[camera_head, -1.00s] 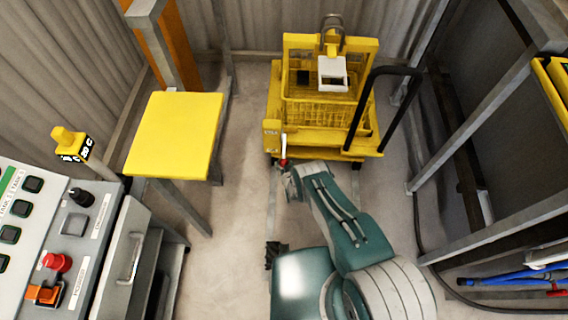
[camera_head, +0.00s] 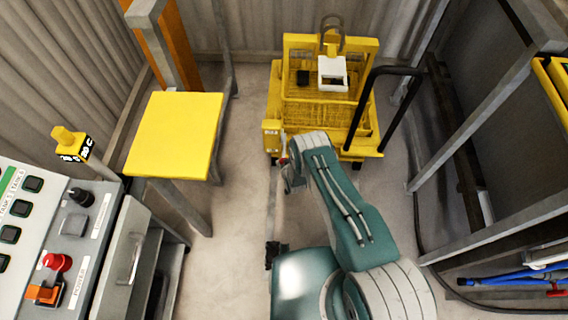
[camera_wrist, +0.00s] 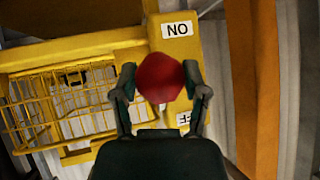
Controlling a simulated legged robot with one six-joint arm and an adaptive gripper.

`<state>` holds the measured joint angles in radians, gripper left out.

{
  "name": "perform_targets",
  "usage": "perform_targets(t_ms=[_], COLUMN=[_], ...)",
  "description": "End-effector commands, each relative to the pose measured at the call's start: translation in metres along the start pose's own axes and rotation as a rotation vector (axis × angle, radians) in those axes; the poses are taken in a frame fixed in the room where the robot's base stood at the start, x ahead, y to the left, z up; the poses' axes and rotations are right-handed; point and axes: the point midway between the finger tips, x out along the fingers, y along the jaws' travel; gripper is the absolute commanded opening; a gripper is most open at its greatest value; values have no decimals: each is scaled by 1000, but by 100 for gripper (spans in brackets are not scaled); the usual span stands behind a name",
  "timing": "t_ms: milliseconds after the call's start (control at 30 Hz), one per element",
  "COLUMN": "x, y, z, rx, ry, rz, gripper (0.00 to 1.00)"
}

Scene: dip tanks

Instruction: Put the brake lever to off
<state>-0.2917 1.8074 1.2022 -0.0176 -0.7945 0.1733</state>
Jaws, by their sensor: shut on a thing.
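The brake lever's red knob (camera_wrist: 160,78) is between my gripper's two fingers (camera_wrist: 161,88) in the wrist view. My gripper is shut on it. In the head view the red knob (camera_head: 283,161) shows small at my gripper (camera_head: 288,168), in front of the yellow cart (camera_head: 300,133). The yellow brake plate (camera_head: 271,136) stands at the cart's near left corner. In the wrist view an upside-down ON label (camera_wrist: 177,30) is above the knob. The lever's shaft is mostly hidden.
A yellow-topped table (camera_head: 175,135) stands left of the cart. A control panel (camera_head: 50,235) with buttons is at the lower left. The cart has a black handle (camera_head: 362,100) on its right. Grey frames stand at right. Bare floor lies between table and cart.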

Motion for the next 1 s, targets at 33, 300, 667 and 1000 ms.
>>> perform_targets(t_ms=[33,300,667,1000], x=[-3,-22,-36,-40], y=[-2,-6,-9,-9], z=[-9,-30,-62,-82], rx=[9,73,71,73], ry=[-31,-261,-247,-244], rz=[-3,-11,-13,-13], gripper=[0,0,0,0])
